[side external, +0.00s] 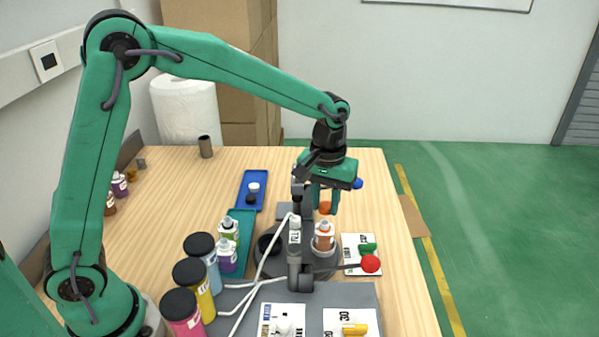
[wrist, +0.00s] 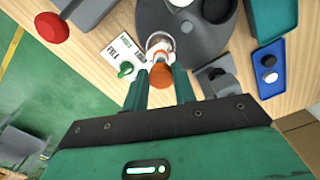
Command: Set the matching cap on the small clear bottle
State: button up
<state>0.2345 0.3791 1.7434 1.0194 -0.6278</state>
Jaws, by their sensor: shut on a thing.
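My gripper (side external: 325,205) points down and is shut on an orange cap (side external: 325,208). In the wrist view the orange cap (wrist: 161,76) sits between the two green fingertips. The small clear bottle (side external: 323,240), with orange contents and a white label, stands upright on the dark round base (side external: 268,262). In the side view the cap is above the bottle's pale neck, with a gap between them. In the wrist view the bottle (wrist: 160,44) is just beyond the cap and partly hidden by it.
A grey nozzle post (side external: 295,250) stands left of the bottle. A blue tray (side external: 244,197) holds white and black caps. Large capped bottles stand front left.

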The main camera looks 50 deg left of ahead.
jog(key=shift+f, duration=1.35)
jog(key=shift+f, duration=0.7)
dwell(2.2)
jog(key=o, duration=1.5)
jog(key=shift+r, duration=0.2)
jog(key=shift+r, duration=3.55)
jog(key=shift+r, duration=0.1)
